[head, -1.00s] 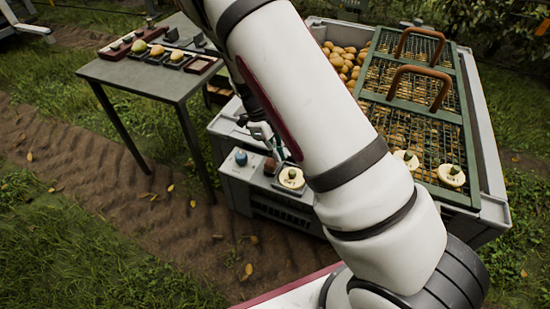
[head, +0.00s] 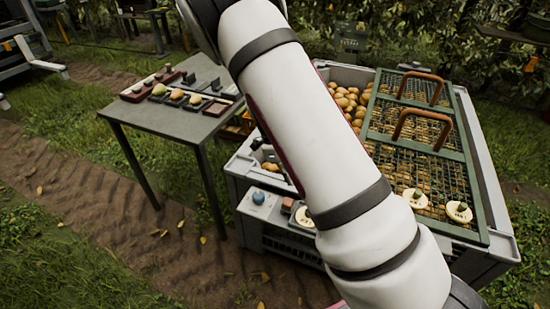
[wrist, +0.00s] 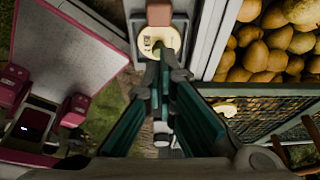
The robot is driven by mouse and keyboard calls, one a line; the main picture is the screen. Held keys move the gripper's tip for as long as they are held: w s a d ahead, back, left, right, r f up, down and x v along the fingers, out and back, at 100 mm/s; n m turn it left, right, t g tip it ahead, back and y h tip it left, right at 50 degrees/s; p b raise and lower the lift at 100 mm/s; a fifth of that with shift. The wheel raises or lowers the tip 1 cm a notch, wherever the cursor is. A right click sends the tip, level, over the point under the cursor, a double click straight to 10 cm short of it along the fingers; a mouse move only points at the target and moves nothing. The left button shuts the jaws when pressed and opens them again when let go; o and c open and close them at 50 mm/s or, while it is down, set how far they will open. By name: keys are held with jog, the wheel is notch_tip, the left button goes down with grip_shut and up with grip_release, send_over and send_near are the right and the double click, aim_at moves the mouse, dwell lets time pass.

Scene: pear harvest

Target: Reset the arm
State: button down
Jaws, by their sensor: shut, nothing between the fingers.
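My gripper (wrist: 172,75) shows in the wrist view with its dark teal fingers shut and empty. A cream round disc (wrist: 152,36) on the pale housing shows just beyond the fingertips; whether they touch it I cannot tell. In the head view my white arm crosses the middle of the picture and hides the gripper. The same disc (head: 305,217) is partly covered there by my arm.
A large pale bin (head: 487,160) holds pears (head: 345,100) under green mesh lids (head: 415,140) with brown handles. Two cream discs lie on the mesh. A grey table (head: 170,118) with trays of pears stands left. Grass and a dirt track lie in front.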

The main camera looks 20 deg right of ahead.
jog(key=shift+r, duration=0.1)
jog(key=s+a+r+n+t+y, duration=0.1)
jog(key=s+a+r+n, duration=0.1)
jog(key=s+r+n, duration=0.35)
jog(key=s+a+r+n+y, duration=0.1)
jog(key=s+a+r+n, duration=0.15)
jog(key=r, duration=0.55)
jog(key=s+a+r+n+t+y, duration=0.1)
jog(key=s+r+n+y, duration=0.1)
jog(key=s+r+n, duration=0.35)
jog(key=s+a+r+n+t+h, duration=0.1)
jog(key=s+r+n, duration=0.3)
jog(key=s+n, duration=0.4)
jog(key=s+a+r+n+t, duration=0.1)
jog(key=s+r+n, duration=0.4)
jog(key=s, duration=0.6)
notch_tip(320, 180, up, 14)
jog(key=t+p, duration=0.3)
jog(key=p, duration=0.9)
jog(key=shift+w+d+f+n+p, duration=0.2)
jog(key=shift+w+d+n+p, duration=0.1)
jog(key=shift+d+n, duration=0.1)
